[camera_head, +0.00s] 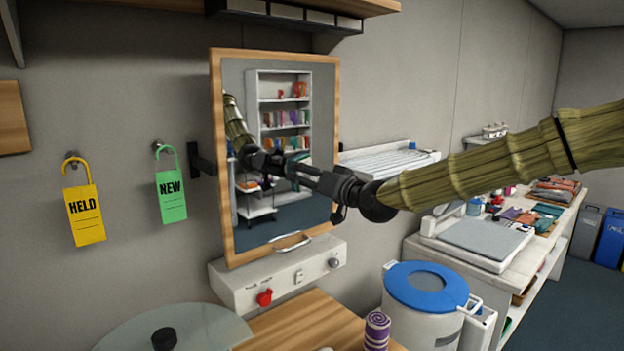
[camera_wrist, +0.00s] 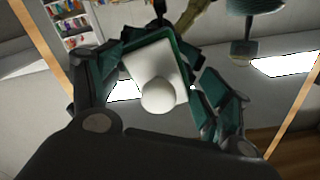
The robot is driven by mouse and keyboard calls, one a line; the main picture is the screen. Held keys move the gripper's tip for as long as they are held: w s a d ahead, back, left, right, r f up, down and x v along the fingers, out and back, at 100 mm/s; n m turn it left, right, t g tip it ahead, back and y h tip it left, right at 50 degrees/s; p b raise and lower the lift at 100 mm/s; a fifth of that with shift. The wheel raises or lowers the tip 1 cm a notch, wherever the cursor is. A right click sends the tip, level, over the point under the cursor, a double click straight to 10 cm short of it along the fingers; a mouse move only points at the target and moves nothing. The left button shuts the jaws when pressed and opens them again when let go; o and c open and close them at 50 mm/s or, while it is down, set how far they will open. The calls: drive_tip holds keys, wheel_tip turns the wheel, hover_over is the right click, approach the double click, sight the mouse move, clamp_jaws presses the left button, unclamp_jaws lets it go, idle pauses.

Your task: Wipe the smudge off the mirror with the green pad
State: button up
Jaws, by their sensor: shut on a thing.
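The mirror (camera_head: 235,75) has a wooden frame and stands upright at the wall in the head view. Its glass reflects shelves and my arm. My gripper (camera_head: 318,178) is in front of the glass, around mid-height. In the wrist view my gripper (camera_wrist: 158,65) is shut on the pad (camera_wrist: 174,47), which shows a white back with a round knob and a dark green edge. The pad is tilted in that view, with the glass behind it. Whether it touches the glass I cannot tell. I cannot make out the smudge; bright patches beside the pad look like reflected lights.
A blue-lidded bin (camera_head: 425,285) stands right. Yellow (camera_head: 84,215) and green (camera_head: 171,195) tags hang left.

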sight(274, 180)
drive_tip(key=shift+s+a+b, duration=0.35)
drive_tip(key=shift+s+a, duration=0.45)
drive_tip(key=shift+a, duration=0.25)
drive_tip(key=shift+s+a+b, duration=0.35)
drive_tip(key=shift+s+a, duration=0.45)
drive_tip(key=shift+a, duration=0.3)
drive_tip(key=shift+s+a+b, duration=0.35)
drive_tip(key=shift+s+a, duration=0.45)
drive_tip(key=shift+a, duration=0.25)
drive_tip(key=shift+b+v, duration=0.4)
drive_tip(key=shift+v, duration=2.6)
drive_tip(key=shift+d, duration=0.1)
drive_tip(key=v, duration=0.3)
drive_tip(key=shift+f, duration=0.1)
